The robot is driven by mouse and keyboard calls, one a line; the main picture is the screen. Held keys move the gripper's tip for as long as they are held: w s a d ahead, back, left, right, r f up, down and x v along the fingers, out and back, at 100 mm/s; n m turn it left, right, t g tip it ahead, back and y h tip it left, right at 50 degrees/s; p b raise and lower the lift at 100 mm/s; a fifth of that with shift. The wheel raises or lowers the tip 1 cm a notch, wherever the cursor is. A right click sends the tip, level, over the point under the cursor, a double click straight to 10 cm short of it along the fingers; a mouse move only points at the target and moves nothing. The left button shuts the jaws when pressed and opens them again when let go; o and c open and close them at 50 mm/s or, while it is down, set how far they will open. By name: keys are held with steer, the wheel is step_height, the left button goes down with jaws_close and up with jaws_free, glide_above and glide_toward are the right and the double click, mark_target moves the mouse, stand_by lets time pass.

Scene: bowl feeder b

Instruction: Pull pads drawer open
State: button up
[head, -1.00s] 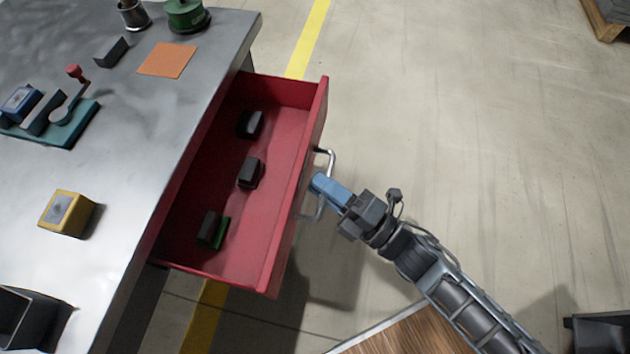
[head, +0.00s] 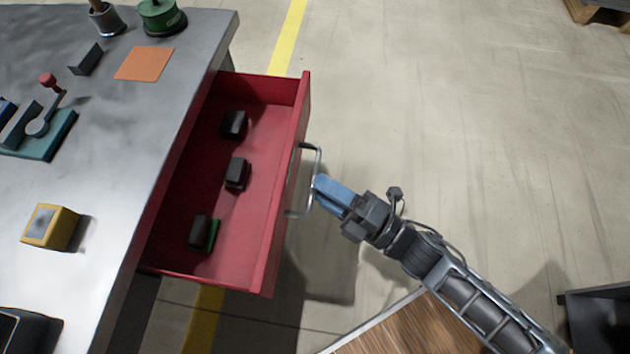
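The red drawer (head: 262,88) stands well open on the right side of the metal workbench. Several dark pads or blocks lie inside: one (head: 234,124) at the far end, one (head: 237,174) in the middle, and one (head: 199,232) with a green edge nearer. A metal bar handle (head: 318,160) sticks out from the drawer front. My gripper (head: 319,187), with blue fingers, is at the handle's outer bar, its tips just meeting or overlapping it in the picture. I cannot tell whether the fingers touch the bar or how far apart they are.
The workbench (head: 120,160) carries a yellow box (head: 50,227), a teal lever fixture (head: 45,140), an orange square (head: 144,64) and a green round item (head: 160,17). A dark bin (head: 598,315) stands lower right.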

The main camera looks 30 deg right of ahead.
steer(key=shift+v, duration=2.55)
